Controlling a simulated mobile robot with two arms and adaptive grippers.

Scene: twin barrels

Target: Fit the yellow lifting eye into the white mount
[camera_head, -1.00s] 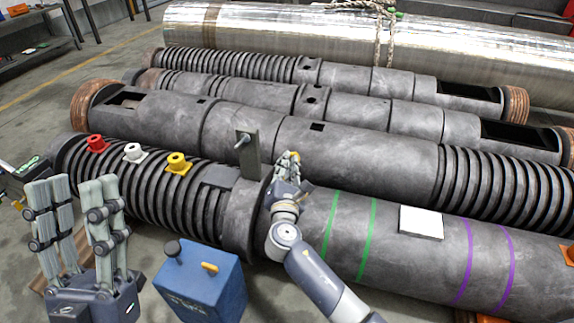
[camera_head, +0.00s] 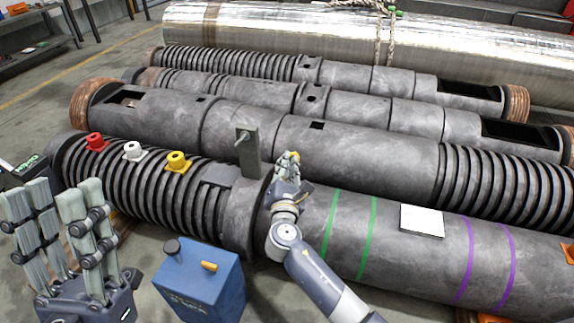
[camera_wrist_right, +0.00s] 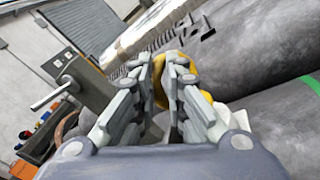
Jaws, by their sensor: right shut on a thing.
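The white mount (camera_head: 132,152) stands upright on the ribbed left part of the front barrel, between a red mount and a yellow mount. My right gripper (camera_head: 289,160) is above the front barrel, well to the right of the white mount. In the right wrist view its fingers (camera_wrist_right: 165,72) are shut on the yellow lifting eye (camera_wrist_right: 188,62). The fingers hide part of the eye. In the head view only a little of the eye shows at the fingertips. My left gripper (camera_head: 50,192) is open and empty at the lower left, in front of the barrel's left end.
The red mount (camera_head: 96,142) and yellow mount (camera_head: 177,162) flank the white one. A grey upright plate with a pin (camera_head: 247,150) stands between the mounts and my right gripper. A blue box (camera_head: 200,288) stands on the floor in front. More barrels lie behind.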

